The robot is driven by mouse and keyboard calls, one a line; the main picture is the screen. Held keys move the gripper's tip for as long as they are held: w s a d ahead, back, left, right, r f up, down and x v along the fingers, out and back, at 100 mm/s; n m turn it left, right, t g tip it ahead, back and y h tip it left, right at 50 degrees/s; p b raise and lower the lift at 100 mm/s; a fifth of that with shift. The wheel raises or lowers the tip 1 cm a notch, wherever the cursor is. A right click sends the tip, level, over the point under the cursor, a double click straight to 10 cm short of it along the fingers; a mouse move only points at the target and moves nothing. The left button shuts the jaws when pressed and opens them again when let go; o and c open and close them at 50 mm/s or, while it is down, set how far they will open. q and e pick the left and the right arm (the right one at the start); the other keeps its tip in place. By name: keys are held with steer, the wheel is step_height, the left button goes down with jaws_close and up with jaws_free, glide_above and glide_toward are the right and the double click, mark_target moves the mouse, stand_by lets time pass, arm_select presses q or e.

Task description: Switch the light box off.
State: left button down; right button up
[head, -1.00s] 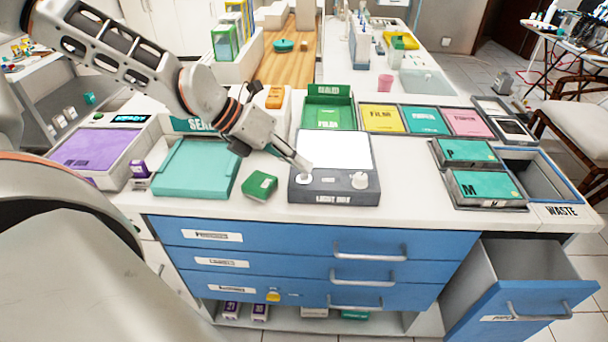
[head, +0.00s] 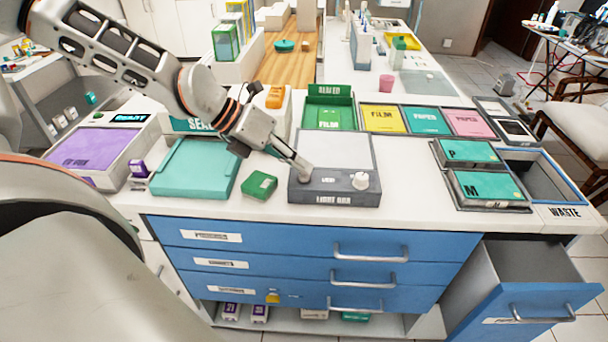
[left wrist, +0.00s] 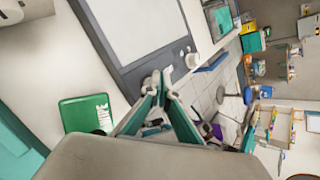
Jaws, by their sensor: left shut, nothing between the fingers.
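The light box (head: 336,190) stands on the white counter, a dark grey unit with a flat panel (head: 334,150) that is now dull grey and unlit. A white knob (head: 360,181) sits at its front right. My left gripper (head: 305,168) is shut and empty, its tips at the front left of the box over a round button (head: 304,179), which they partly hide. I cannot tell whether they touch it. In the left wrist view the shut fingers (left wrist: 160,82) are beside the box's dark front edge (left wrist: 150,68). My right gripper is not in view.
A green box (head: 259,185) lies just left of the light box, with a teal tray (head: 194,168) further left. Green-lidded boxes marked P (head: 467,153) and M (head: 486,188) stand to the right. An open drawer (head: 525,270) juts out at the lower right.

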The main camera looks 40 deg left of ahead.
mark_target(301, 176)
arm_select(q)
steer(key=shift+r, duration=0.15)
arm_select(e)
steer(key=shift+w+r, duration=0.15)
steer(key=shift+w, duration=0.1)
arm_select(q)
steer(key=shift+r, duration=0.5)
step_height(301, 176, up, 2)
steer(key=shift+r+p, duration=0.15)
steer(key=shift+p, duration=0.45)
step_height(301, 176, up, 2)
steer(key=shift+r+p, duration=0.1)
steer(key=shift+p, duration=0.3)
steer(key=shift+r, duration=0.3)
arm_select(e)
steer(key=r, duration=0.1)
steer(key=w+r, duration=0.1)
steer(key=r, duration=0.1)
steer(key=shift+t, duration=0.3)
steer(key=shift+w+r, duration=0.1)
